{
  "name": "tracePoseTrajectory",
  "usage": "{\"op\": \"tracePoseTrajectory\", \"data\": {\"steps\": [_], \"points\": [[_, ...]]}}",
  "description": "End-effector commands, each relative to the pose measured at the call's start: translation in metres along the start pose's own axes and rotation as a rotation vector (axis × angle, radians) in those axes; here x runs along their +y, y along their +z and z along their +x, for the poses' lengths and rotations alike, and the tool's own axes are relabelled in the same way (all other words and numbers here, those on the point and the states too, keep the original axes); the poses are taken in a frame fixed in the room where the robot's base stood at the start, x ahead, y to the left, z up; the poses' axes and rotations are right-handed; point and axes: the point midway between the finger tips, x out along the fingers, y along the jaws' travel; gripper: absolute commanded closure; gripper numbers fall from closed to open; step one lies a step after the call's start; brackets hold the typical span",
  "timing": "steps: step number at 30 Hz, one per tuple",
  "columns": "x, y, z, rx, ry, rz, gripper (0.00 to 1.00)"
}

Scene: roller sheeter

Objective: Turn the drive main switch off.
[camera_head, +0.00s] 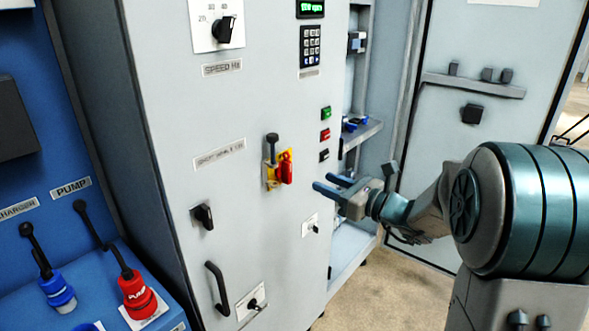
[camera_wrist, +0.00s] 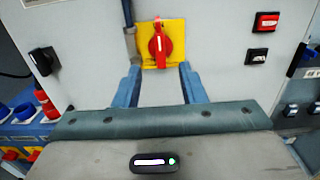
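The drive main switch is a red rotary handle (camera_head: 287,167) on a yellow plate (camera_head: 270,178) on the grey cabinet front. In the wrist view the red handle (camera_wrist: 160,45) stands roughly upright on its yellow plate (camera_wrist: 175,30), ahead of my fingers. A dark-topped grey rod (camera_head: 272,148) stands beside the plate's left side. My gripper (camera_head: 328,187) is to the right of the switch and slightly lower in the head view, apart from it. In the wrist view my gripper (camera_wrist: 158,85) has its two blue fingers spread, with nothing between them.
Green, red and black buttons (camera_head: 325,134) are right of the switch. A black knob (camera_head: 204,215) and a black pull handle (camera_head: 217,288) are lower left. An open cabinet door (camera_head: 475,130) stands behind my arm. A blue pump panel (camera_head: 85,265) with hoses is at left.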

Motion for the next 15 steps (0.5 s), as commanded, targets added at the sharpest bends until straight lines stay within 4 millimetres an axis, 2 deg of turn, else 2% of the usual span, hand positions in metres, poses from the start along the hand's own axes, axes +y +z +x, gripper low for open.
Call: {"op": "tracePoseTrajectory", "data": {"steps": [3,9,15], "points": [[0.002,0.001,0.028,0.002,0.006,0.002,0.63],[0.001,0.001,0.070,0.002,0.005,0.000,0.63],[0.001,0.001,0.096,0.002,0.003,-0.001,0.63]]}}
